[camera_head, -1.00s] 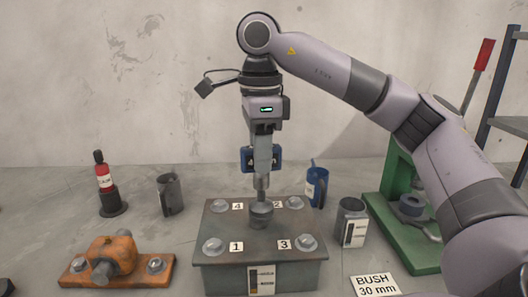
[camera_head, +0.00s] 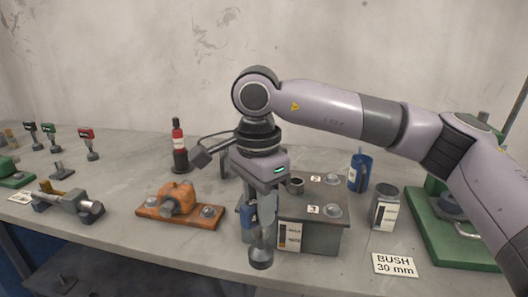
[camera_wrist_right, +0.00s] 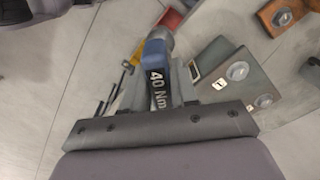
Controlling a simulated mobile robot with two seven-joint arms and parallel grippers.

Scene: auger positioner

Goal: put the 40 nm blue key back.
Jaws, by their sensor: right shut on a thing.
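My right gripper (camera_head: 259,200) is shut on the blue key (camera_head: 249,213) and holds it with its grey socket end pointing down, in front of the left side of the grey bolted box (camera_head: 318,236). In the right wrist view the blue key (camera_wrist_right: 157,62) sits between the fingers, with "40 Nm" readable on its dark label. At the far left of the bench stand a green key (camera_head: 49,133), a red key (camera_head: 87,138) and a dark key (camera_head: 31,130). A small dark stand (camera_head: 61,172) in front of them holds no key. My left gripper is not in view.
An orange block on a plate (camera_head: 178,203) lies between the key stands and my gripper. A red bottle (camera_head: 178,145) stands behind it. A grey clamp-like part (camera_head: 72,205) is at front left. Cups (camera_head: 385,207) and a green press (camera_head: 445,235) are at right.

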